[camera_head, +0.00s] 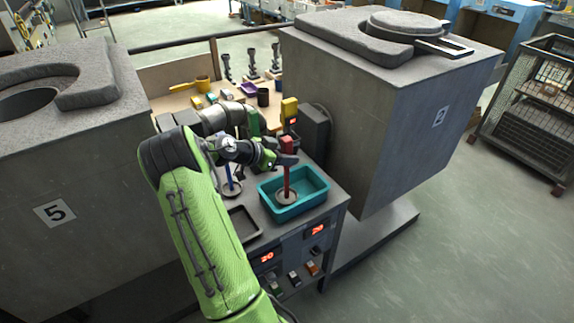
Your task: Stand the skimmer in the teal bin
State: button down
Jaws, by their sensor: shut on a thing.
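The teal bin (316,203) is an open rectangular tub on the counter, right of the picture's middle. A tool with an upright red handle (287,180) and a round grey disc at its foot, which looks like the skimmer, stands upright within the bin's walls. I cannot tell whether its disc touches the bin floor. My gripper (287,159) is shut on the upper part of the red handle, above the bin. The fingertips are small and partly hidden. A similar tool with a blue handle (230,178) stands just left of the bin, partly behind my arm.
A dark shallow tray (244,225) lies left of the bin. A yellow-topped device (289,112) stands behind it. Large grey block 2 (390,130) rises on the right and block 5 (70,170) on the left. Small coloured items (225,95) lie on the back table.

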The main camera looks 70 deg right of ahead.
jog(key=shift+w+f, duration=0.15)
jog(key=shift+f, duration=0.9)
jog(key=c, duration=0.8)
grip_release()
jog(key=shift+a, duration=0.1)
jog(key=shift+o, duration=0.2)
jog(key=v, duration=1.2)
jog(key=shift+p, duration=0.3)
